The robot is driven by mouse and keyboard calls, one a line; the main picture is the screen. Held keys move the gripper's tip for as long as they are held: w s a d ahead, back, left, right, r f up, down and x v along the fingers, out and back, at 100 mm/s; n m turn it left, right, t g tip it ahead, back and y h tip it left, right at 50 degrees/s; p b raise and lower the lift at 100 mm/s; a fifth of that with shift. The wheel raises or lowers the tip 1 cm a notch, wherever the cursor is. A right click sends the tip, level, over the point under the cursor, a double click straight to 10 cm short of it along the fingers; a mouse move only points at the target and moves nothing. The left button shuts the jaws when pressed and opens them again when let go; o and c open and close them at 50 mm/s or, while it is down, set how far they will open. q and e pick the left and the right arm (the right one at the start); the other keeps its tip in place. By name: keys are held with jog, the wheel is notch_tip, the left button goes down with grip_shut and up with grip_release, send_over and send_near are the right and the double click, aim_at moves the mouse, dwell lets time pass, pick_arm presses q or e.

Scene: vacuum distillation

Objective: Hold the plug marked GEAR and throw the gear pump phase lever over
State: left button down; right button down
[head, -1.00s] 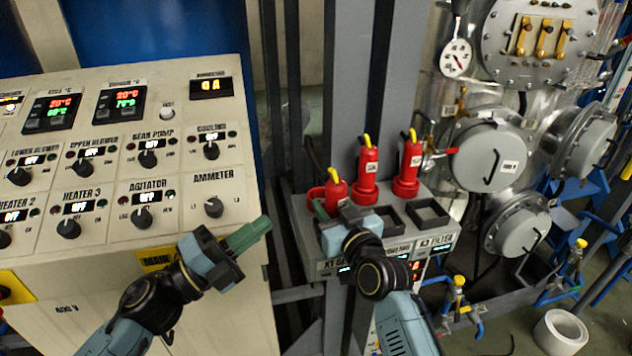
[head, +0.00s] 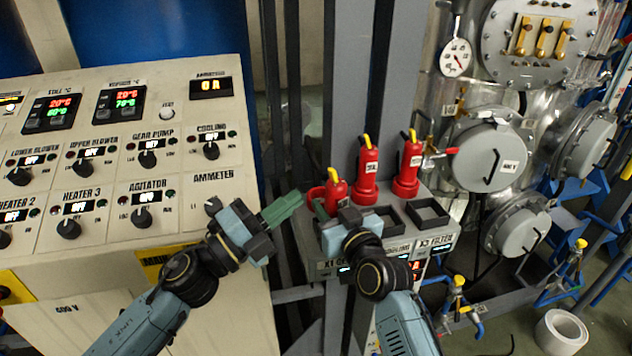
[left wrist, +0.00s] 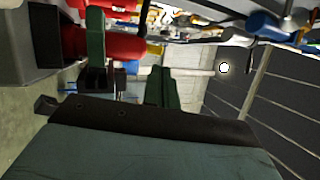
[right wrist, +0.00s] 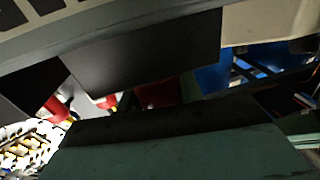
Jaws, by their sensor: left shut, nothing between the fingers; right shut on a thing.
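Three red plugs with yellow tops stand in a grey socket box; the left one (head: 337,192) is at my right gripper (head: 322,212), which is shut on it. The plug's lower part is hidden by the gripper, and I cannot read a GEAR mark on it. My left gripper (head: 287,208) is shut and empty, its green fingers just left of the right gripper and apart from it. I cannot pick out the phase lever. A GEAR PUMP knob (head: 148,158) is on the control panel.
The grey socket box (head: 400,228) also holds a middle plug (head: 367,170), a right plug (head: 407,170) and empty square sockets. The beige control panel (head: 110,235) stands at left. Steel vessels with round covers (head: 489,157) and blue pipework are at right.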

aim_at(330, 172)
pick_arm(q)
jog(key=x, duration=0.6)
jog(key=shift+w+d, duration=0.15)
jog(key=shift+d, duration=0.05)
jog(key=shift+w+d+r, duration=0.15)
jog(key=shift+d+r, duration=0.05)
jog(key=shift+r, duration=0.35)
dwell(0.4)
jog(key=shift+w+d+r, duration=0.4)
jog(key=shift+d+r, duration=0.05)
jog(key=shift+r, duration=0.1)
jog(key=shift+w+d+r, duration=0.15)
jog(key=shift+d, duration=0.05)
dwell(0.7)
jog(key=s+a+r, duration=0.2)
jog(key=s+a, duration=0.7)
jog(key=a, duration=0.1)
jog(key=shift+a+r, duration=0.2)
jog(key=shift+a, duration=0.05)
